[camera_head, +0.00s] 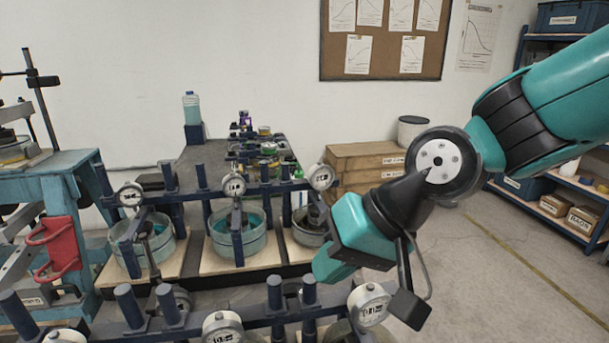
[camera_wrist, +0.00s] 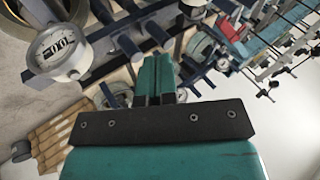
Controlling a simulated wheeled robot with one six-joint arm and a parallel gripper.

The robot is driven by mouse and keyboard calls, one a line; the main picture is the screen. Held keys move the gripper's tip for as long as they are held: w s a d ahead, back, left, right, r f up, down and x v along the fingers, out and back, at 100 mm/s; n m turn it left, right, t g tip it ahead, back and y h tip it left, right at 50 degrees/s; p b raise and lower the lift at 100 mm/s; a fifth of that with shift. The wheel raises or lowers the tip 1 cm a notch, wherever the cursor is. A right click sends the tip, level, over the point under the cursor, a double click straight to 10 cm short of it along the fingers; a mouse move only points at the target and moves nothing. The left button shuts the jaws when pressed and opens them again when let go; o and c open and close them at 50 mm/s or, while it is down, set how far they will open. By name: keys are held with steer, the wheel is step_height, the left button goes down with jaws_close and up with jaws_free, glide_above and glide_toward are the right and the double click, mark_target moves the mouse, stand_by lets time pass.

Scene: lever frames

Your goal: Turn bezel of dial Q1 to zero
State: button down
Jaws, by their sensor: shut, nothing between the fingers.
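Several round white dial gauges sit on blue frames. In the head view, a back row holds a left dial (camera_head: 130,194), a middle dial (camera_head: 234,186) and a right dial (camera_head: 321,177). A front row holds a centre dial (camera_head: 223,328) and a right dial (camera_head: 368,304). No Q1 label is legible, so I cannot tell which dial is Q1. My gripper (camera_head: 322,268) is between the rows, above and left of the front right dial. In the wrist view my gripper (camera_wrist: 156,60) is shut and empty; a large dial (camera_wrist: 58,52) is to its left, apart from the fingers.
Blue posts (camera_head: 277,292) and crossbars stand close around my gripper. Round glass-like vessels (camera_head: 237,243) sit below the back row. A teal stand with a red bracket (camera_head: 60,248) is at left. Wooden crates (camera_head: 365,163) are behind. Open floor (camera_head: 500,270) lies at right.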

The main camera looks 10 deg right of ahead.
steer(key=w+a+m+t+y+p, duration=0.15)
steer(key=w+m+t, duration=0.25)
steer(key=w+m, duration=0.55)
steer(key=m+t+h+p, duration=0.2)
steer(key=m+t+h, duration=0.2)
steer(key=m+t, duration=1.1)
glide_toward(319, 175)
step_height(319, 175, up, 5)
steer(key=a+m+g, duration=0.3)
steer(key=m+g, duration=0.1)
steer(key=w+p, duration=0.2)
steer(key=w+r+p, duration=0.1)
steer(key=w+p, duration=0.1)
steer(key=p, duration=0.1)
steer(key=shift+a+p, duration=0.2)
steer(key=shift+p, duration=0.15)
steer(key=p+x, duration=0.2)
steer(key=p, duration=0.4)
steer(key=shift+w+p, duration=0.3)
steer(key=shift+w, duration=0.05)
steer(key=shift+w+a+f, duration=0.1)
steer(key=shift+a+f, duration=0.05)
